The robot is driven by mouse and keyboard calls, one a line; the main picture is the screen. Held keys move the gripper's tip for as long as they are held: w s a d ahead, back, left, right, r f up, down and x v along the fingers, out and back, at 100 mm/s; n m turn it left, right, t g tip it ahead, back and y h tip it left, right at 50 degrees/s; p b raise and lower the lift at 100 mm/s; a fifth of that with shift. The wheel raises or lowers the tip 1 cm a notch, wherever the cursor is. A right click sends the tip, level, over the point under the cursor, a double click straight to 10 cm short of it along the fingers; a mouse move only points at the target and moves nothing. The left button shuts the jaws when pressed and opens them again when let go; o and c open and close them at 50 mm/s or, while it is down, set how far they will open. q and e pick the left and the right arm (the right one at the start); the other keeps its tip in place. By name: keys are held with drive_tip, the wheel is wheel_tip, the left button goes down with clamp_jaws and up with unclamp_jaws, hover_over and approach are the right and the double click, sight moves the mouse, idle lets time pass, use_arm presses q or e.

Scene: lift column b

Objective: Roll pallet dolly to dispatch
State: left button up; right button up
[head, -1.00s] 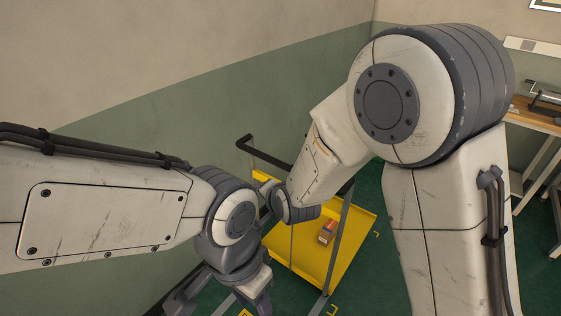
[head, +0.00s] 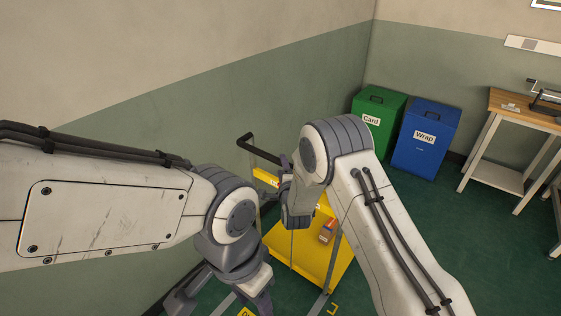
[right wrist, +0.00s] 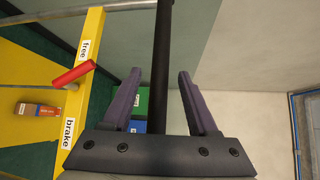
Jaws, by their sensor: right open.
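The yellow pallet dolly (head: 310,262) stands on the green floor beside the wall. Its black push handle (head: 258,150) rises at the far left end. My right gripper (head: 284,170) is open close to the handle. In the right wrist view, the black handle bar (right wrist: 163,60) shows between the spread fingers (right wrist: 163,100); I cannot tell if they touch it. A red lever (right wrist: 73,75) sits on the dolly's yellow bar between the labels "free" (right wrist: 85,48) and "brake" (right wrist: 68,132), nearer "free". My left arm's end is low, cut by the frame's bottom; its jaw state is unclear.
A small orange-brown box (head: 328,231) lies on the dolly deck. A green "Card" bin (head: 376,130) and a blue "Wrap" bin (head: 425,145) stand at the back wall. A wooden-topped workbench (head: 505,105) is at the right. Green floor is clear in front of the bins.

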drive_tip(key=shift+x, duration=1.7)
clamp_jaws()
